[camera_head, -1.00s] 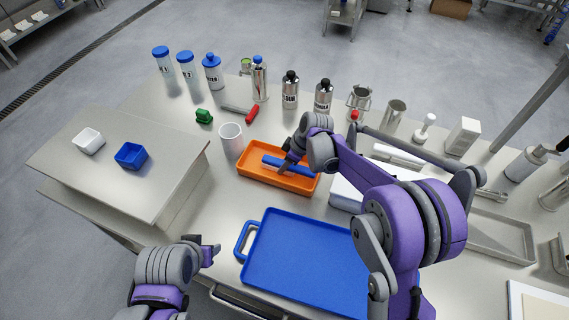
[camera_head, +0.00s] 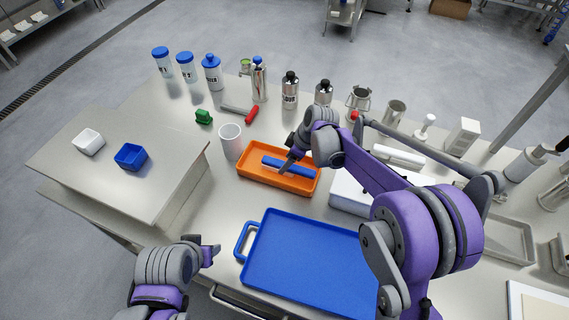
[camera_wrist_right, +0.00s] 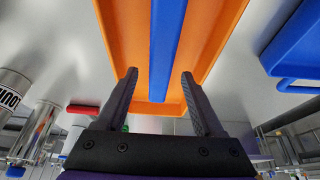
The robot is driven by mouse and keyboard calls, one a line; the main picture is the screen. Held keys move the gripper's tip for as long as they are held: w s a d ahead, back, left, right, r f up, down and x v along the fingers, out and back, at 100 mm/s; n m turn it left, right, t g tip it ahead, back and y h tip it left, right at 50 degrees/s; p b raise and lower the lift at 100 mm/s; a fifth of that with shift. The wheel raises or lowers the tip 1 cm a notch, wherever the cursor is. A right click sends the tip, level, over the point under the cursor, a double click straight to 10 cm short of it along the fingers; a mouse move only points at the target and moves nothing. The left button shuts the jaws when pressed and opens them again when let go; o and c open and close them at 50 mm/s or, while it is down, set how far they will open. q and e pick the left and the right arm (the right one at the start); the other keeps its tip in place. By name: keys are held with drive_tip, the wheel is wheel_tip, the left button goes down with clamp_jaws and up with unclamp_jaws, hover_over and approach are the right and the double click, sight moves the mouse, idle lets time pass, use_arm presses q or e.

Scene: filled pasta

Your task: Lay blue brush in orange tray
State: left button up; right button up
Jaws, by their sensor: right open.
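The blue brush (camera_head: 289,167) lies in the orange tray (camera_head: 262,182), lengthwise along it. Part of it is hidden by my right gripper in the head view. In the right wrist view the blue brush (camera_wrist_right: 164,60) runs between the two fingers, with a gap on each side, inside the orange tray (camera_wrist_right: 118,35). My right gripper (camera_head: 288,165) is open, just above the brush and not holding it. My left gripper (camera_head: 211,249) is at the lower left, in front of the table and away from the tray; its jaw gap is not clear.
A blue tray (camera_head: 310,262) lies in front of the orange one. A white cup (camera_head: 231,141) stands at the orange tray's left. A red-handled tool (camera_head: 246,113), a green object (camera_head: 203,117) and several bottles stand behind. A raised board with small bins (camera_head: 131,156) is at left.

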sight(298, 168)
drive_tip(key=v, duration=0.9)
drive_tip(key=s+d+m+t+h, duration=0.1)
drive_tip(key=s+d+m, duration=0.3)
drive_tip(key=s, duration=0.5)
drive_tip(key=s+d+f+m+t+h, duration=0.1)
drive_tip(key=s+d+m, duration=0.3)
drive_tip(key=s, duration=0.5)
drive_tip(key=s+d+f+m+t+h, duration=0.1)
drive_tip(key=s+d+m, duration=0.3)
drive_tip(key=s, duration=0.5)
drive_tip(key=shift+s+m+h, duration=0.35)
drive_tip(key=shift+m+h, duration=0.25)
drive_tip(key=shift+m, duration=0.1)
drive_tip(key=shift+a, duration=0.15)
